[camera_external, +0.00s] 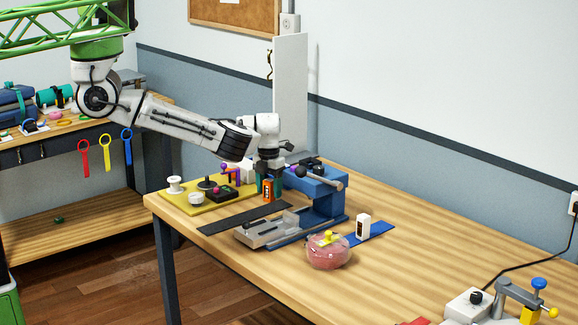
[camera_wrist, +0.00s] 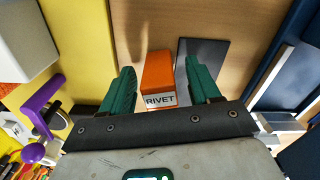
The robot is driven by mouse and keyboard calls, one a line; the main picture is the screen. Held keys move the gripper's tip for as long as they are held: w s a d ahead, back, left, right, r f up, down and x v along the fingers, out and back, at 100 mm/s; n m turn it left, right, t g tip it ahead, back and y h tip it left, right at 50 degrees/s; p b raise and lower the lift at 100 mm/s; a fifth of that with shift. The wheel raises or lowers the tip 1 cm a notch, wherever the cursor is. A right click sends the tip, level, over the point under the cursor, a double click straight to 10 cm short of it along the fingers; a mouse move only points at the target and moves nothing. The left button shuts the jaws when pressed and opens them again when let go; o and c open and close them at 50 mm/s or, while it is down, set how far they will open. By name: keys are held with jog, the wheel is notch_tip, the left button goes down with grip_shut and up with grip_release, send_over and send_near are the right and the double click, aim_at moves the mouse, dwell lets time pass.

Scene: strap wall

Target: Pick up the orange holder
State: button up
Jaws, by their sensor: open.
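The orange holder (camera_external: 268,190) stands on the wooden workbench, between the yellow mat and the blue vise. In the wrist view the orange holder (camera_wrist: 159,72) shows an orange top and a white label reading "RIVET". My gripper (camera_external: 269,185) is right above and around it. In the wrist view the green fingers of my gripper (camera_wrist: 160,84) are open, one on each side of the holder, with a gap visible on both sides. The lower part of the holder is hidden in the wrist view.
A yellow mat (camera_external: 200,208) with spools and small parts lies to the left. A dark strip (camera_external: 243,218) lies in front. A blue vise (camera_external: 318,200) stands close on the right. A pink round container (camera_external: 328,254) and a white block (camera_external: 362,226) are nearer the front.

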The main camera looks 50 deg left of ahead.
jog(key=c, duration=1.1)
jog(key=shift+r, duration=0.1)
